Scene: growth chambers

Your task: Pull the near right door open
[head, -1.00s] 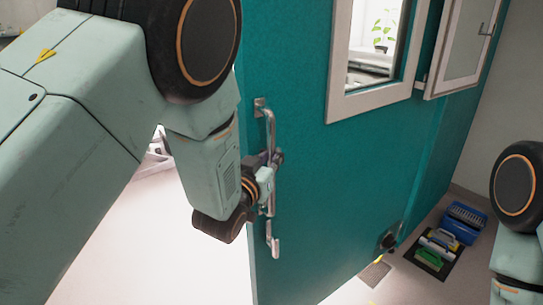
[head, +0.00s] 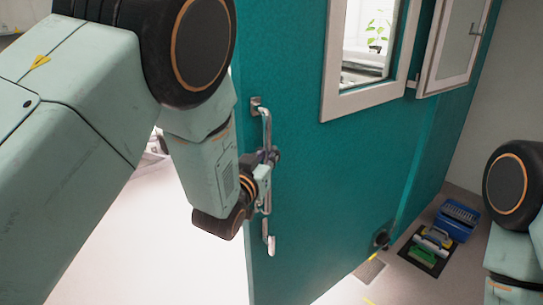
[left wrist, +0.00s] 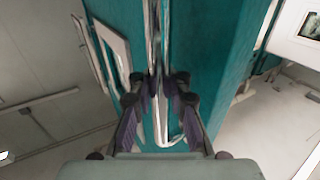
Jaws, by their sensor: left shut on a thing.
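The teal door (head: 310,200) fills the middle of the head view and stands open, its free edge towards the left. It has a pale-framed window (head: 368,50) and a vertical metal bar handle (head: 267,125) near that edge. My left gripper (head: 266,172) is shut on the handle at about mid-height. In the left wrist view, the fingers (left wrist: 158,95) sit on both sides of the handle bar (left wrist: 161,125), with the door (left wrist: 205,50) behind. My right arm shows at the right edge of the head view; its gripper is out of view.
A small hinged window panel (head: 455,45) stands at the upper right. On the floor, a blue basket (head: 457,218) and a dark tray (head: 412,256) with brushes lie beyond the door's lower right. Bright bare floor (head: 190,270) lies left of the door.

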